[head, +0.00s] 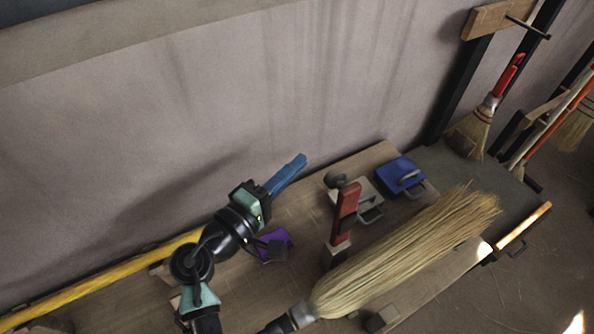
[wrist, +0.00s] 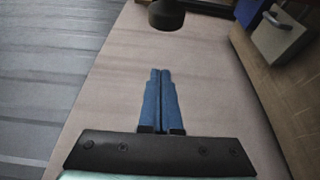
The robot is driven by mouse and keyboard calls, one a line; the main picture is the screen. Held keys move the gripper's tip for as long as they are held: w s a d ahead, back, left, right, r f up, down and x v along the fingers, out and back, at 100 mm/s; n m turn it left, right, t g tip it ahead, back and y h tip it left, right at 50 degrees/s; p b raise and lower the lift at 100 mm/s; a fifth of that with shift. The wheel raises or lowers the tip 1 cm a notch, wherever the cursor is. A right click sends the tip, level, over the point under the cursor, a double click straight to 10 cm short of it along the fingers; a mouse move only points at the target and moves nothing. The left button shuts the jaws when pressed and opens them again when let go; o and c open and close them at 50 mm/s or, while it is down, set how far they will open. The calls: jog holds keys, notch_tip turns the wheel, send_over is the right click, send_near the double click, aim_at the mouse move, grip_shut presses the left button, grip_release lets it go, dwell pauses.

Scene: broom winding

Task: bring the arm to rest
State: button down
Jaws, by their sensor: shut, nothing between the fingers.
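My gripper (head: 302,159) is at the middle of the head view, in front of the grey wall and above the back of the wooden bench. Its two blue fingers lie together with nothing between them and point up and to the right. The wrist view also shows my gripper (wrist: 160,71), with the blue fingers side by side over a pale surface. My arm comes up from the bottom of the head view, bent at a dark joint. I cannot tell the gap between the fingers and the wall.
A straw broom head (head: 410,250) lies across the bench (head: 370,158). A red-handled tool (head: 346,212), a blue box (head: 400,176) and a purple object (head: 275,240) are near my gripper. A yellow pole (head: 110,280) runs along the wall. A dark round knob (wrist: 166,15) is beyond the fingertips.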

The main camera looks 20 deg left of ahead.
jog(key=d+b+v, duration=0.1)
jog(key=b+v, duration=0.1)
jog(key=v, duration=0.6)
jog(key=w+d+r+m+t+y, duration=0.1)
jog(key=w+d+r+m, duration=0.2)
jog(key=r, duration=0.4)
jog(key=w+d+r+m+y, duration=0.1)
jog(key=w+d+r+m, duration=0.2)
jog(key=r, duration=0.4)
jog(key=w+d+r+m+t, duration=0.1)
jog(key=w+d+r+m, duration=0.1)
jog(key=w+r+m, duration=0.3)
jog(key=s+d+r+m+t+y, duration=0.1)
jog(key=s+d+r+t, duration=0.1)
jog(key=r, duration=0.7)
jog(key=s+d+r+m+t+y, duration=0.1)
jog(key=s+d+r+t, duration=0.2)
jog(key=s+r, duration=0.3)
jog(key=s+d+r+m+t+y, duration=0.1)
jog(key=s+d+r+m+t, duration=0.1)
jog(key=r, duration=1)
jog(key=shift+s+d+r+t, duration=0.2)
jog(key=shift+s+d+t, duration=0.3)
jog(key=shift+s+d, duration=0.5)
jog(key=shift+w, duration=0.1)
